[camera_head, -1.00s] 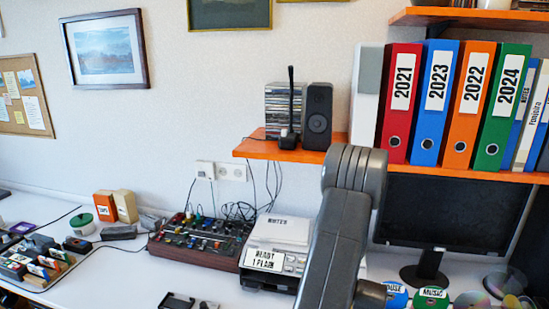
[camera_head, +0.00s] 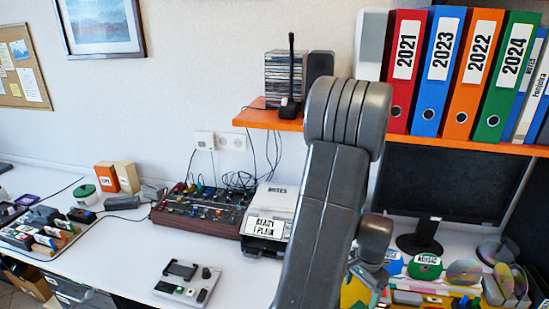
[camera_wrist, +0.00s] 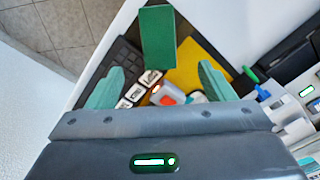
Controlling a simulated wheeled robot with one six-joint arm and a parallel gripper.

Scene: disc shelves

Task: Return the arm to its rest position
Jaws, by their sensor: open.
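My arm (camera_head: 325,215) rises through the middle of the head view, with its thick grey elbow joint in front of the small orange shelf. My gripper is out of sight in the head view. In the wrist view my gripper (camera_wrist: 159,84) is open, its two teal fingers spread wide and nothing held between them. Beyond the fingers lie a green rectangular piece (camera_wrist: 158,35), a yellow surface (camera_wrist: 205,68) and several small labelled pieces.
A monitor (camera_head: 455,190) stands right of my arm, under a shelf of coloured binders (camera_head: 455,75). The small orange shelf (camera_head: 255,119) holds discs and a speaker. A mixer (camera_head: 200,207) and a player (camera_head: 268,215) stand on the white desk (camera_head: 110,265).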

